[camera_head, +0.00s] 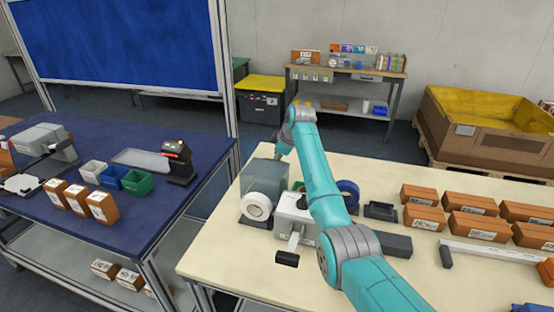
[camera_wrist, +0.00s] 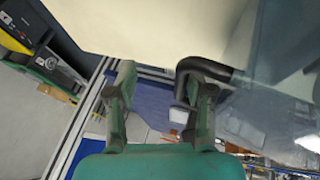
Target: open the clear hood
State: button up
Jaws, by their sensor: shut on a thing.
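The clear hood (camera_head: 262,178) is a see-through grey box on the cream table, left of my arm, with a white roll (camera_head: 257,207) at its front. In the wrist view, the clear hood (camera_wrist: 268,95) fills the right side as a see-through sheet. A black curved handle (camera_wrist: 208,66) is at its edge, by my right finger.
A white device (camera_head: 293,215) and a blue tape roll (camera_head: 348,191) sit close to the hood, by my arm. Several brown boxes (camera_head: 478,225) stand on the table's right. A blue table (camera_head: 130,225) with bins is at left, across a gap.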

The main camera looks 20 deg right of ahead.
jog(key=shift+d+r, duration=0.45)
jog(key=shift+r, duration=0.1)
jog(key=o, duration=0.9)
jog(key=d+r, duration=0.1)
jog(key=r, duration=0.1)
jog(key=d+r, duration=0.1)
jog(key=r, duration=0.1)
jog(key=shift+w+d, duration=0.15)
jog(key=shift+w, duration=0.05)
jog(key=shift+w+d+r, duration=0.1)
jog(key=shift+d+r, duration=0.2)
jog(key=shift+r, duration=0.35)
jog(key=shift+s+d+r, duration=0.1)
jog(key=shift+d+r, duration=0.25)
jog(key=shift+r, duration=0.35)
jog(key=shift+w+d+r, duration=0.1)
jog(key=shift+d+r, duration=0.2)
jog(key=shift+r, duration=0.35)
jog(key=shift+d+r, duration=0.1)
jog(key=shift+r, duration=0.05)
jog(key=shift+s+d+r, duration=0.2)
jog(key=shift+d+r, duration=0.2)
jog(key=shift+d, duration=0.35)
jog(key=c, duration=0.7)
jog(key=shift+w+f, duration=0.15)
jog(key=shift+c, duration=1.1)
jog(key=shift+a+r, duration=0.2)
jog(key=shift+a, duration=0.1)
